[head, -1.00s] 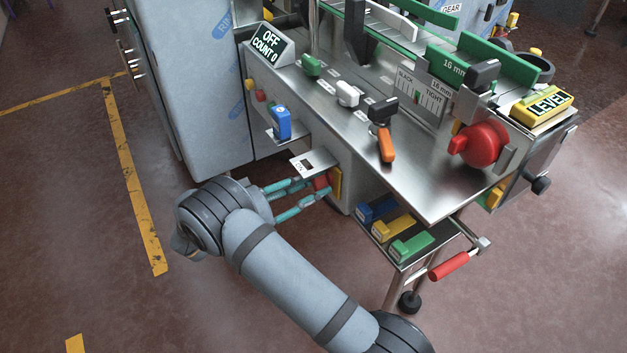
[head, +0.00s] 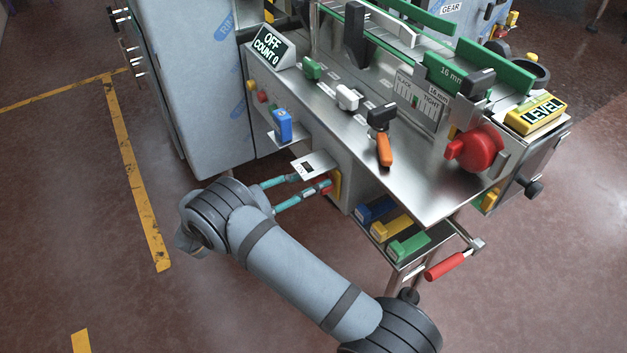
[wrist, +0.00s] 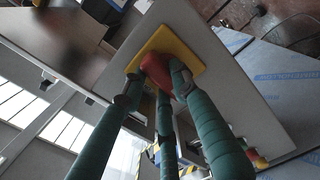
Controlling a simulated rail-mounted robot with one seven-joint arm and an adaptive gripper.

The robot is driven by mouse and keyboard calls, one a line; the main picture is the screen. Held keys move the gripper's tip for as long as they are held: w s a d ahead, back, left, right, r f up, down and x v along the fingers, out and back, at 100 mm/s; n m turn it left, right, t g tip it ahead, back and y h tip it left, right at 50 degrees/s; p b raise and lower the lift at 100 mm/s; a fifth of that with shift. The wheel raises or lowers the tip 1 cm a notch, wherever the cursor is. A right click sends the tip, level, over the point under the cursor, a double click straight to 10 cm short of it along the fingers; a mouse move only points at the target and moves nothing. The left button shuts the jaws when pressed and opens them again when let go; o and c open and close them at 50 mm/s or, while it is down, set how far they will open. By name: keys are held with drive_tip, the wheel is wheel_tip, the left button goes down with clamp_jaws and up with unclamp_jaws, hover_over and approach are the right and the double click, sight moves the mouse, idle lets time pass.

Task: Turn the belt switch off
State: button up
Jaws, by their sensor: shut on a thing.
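The belt switch appears to be a red knob (wrist: 157,70) on a yellow square plate (wrist: 187,50), low on the machine's side under a small ledge. In the head view, the yellow plate (head: 337,184) shows at the edge of that ledge, with only a little of the red visible. My gripper (wrist: 154,82) has teal fingers around the red knob and is shut on it. It also shows in the head view (head: 325,183), reaching in from the left. The knob's exact angle is hard to tell. A display (head: 271,43) on the machine reads "OFF COUNT 0".
The ledge (head: 312,165) is just above my fingers. Blue, yellow and green blocks (head: 390,226) sit on a low shelf to the right, beside a red-handled crank (head: 446,267). Floor at left is clear.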

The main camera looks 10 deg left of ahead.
drive_tip(key=shift+n, duration=0.6)
drive_tip(key=o, duration=1.2)
drive_tip(key=shift+c, duration=0.2)
drive_tip(key=shift+a, duration=0.1)
drive_tip(key=v, duration=1.2)
drive_tip(key=shift+r, duration=0.1)
drive_tip(key=x, duration=1.2)
